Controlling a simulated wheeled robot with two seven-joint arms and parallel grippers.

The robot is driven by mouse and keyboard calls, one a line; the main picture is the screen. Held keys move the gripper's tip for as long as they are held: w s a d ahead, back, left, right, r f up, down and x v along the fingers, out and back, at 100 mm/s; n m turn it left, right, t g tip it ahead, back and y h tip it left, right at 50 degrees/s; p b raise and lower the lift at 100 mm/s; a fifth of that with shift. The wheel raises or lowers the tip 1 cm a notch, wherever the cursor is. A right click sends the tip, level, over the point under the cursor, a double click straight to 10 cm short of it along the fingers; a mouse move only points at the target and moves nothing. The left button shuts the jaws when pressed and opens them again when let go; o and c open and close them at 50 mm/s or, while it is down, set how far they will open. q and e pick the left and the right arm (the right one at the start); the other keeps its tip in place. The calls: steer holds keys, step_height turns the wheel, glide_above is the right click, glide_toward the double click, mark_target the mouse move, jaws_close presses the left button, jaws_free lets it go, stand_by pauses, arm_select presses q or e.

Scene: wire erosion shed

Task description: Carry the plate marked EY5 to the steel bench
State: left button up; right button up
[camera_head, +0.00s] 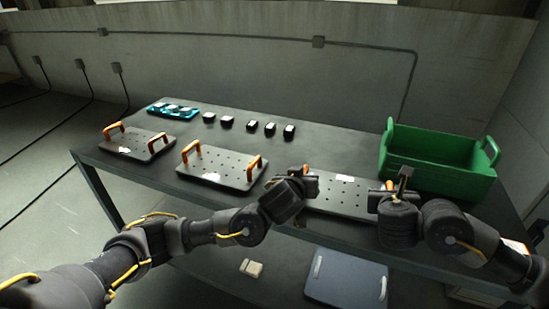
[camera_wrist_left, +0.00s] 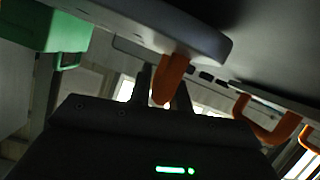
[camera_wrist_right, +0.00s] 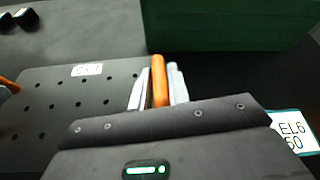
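A dark perforated plate (camera_head: 342,193) with two orange handles and a white label lies between my grippers at the right part of the bench top. It shows in the left wrist view (camera_wrist_left: 185,28) and the right wrist view (camera_wrist_right: 80,98); its label is too blurred to read surely. My left gripper (camera_head: 303,180) is at its left handle, fingers on both sides of the orange bar (camera_wrist_left: 170,80). My right gripper (camera_head: 398,182) is at its right handle, fingers closed against the orange bar (camera_wrist_right: 158,82). I cannot tell whether the plate is lifted.
Two similar plates lie left on the bench (camera_head: 140,180), one in the middle (camera_head: 222,168) and one at far left (camera_head: 138,146). A green bin (camera_head: 435,160) stands behind the right gripper. Small black blocks (camera_head: 270,129) and a teal tray (camera_head: 160,106) sit at the back.

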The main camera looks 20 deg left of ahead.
arm_select(q)
steer(key=o, duration=0.3)
steer(key=shift+s+r, duration=0.1)
steer(key=shift+r, duration=0.05)
arm_select(e)
steer(key=o, duration=0.3)
steer(key=shift+s+r, duration=0.1)
steer(key=shift+r, duration=0.15)
arm_select(q)
steer(key=shift+o, duration=0.2)
arm_select(e)
steer(key=shift+o, duration=0.2)
